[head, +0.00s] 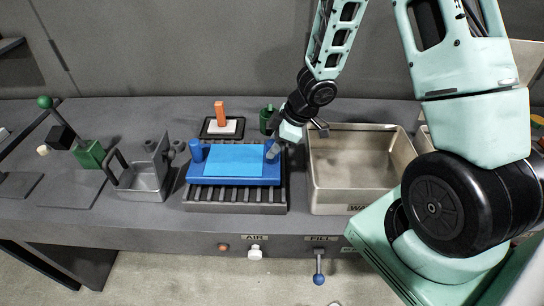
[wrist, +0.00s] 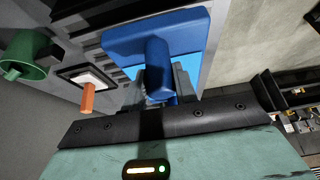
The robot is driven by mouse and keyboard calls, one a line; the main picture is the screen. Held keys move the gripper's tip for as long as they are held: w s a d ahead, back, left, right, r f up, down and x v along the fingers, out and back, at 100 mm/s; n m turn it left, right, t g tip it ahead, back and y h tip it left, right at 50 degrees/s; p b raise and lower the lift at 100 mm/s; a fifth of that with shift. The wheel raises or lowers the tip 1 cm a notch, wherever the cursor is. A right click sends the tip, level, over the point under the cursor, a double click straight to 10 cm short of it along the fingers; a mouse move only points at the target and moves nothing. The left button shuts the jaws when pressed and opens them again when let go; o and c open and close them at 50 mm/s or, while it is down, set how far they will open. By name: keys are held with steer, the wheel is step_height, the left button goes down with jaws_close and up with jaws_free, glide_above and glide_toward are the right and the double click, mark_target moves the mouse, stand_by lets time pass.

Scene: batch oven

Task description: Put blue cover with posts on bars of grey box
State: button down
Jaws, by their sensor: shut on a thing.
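The blue cover (head: 233,182) has a light blue top panel and two upright posts, a left one (head: 196,151) and a right one partly hidden by my gripper. My gripper (head: 273,150) is shut on the right post, which also shows in the wrist view (wrist: 159,68) between the fingers. The cover lies over the grey box (head: 235,208), whose dark bars show along the front and left. The cover looks roughly level. I cannot tell whether it touches the bars or is just above them.
A metal basin (head: 360,202) stands to the right, close to my gripper. Behind the cover are an orange-handled block on a dark tray (head: 208,133) and a green cup (head: 267,119). A small grey bin (head: 141,187) and a green-based lever (head: 90,154) stand to the left.

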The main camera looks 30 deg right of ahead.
step_height(320, 180, down, 3)
steer(key=shift+f+b, duration=0.1)
steer(key=shift+b, duration=0.35)
steer(key=c, duration=1.1)
jaws_free()
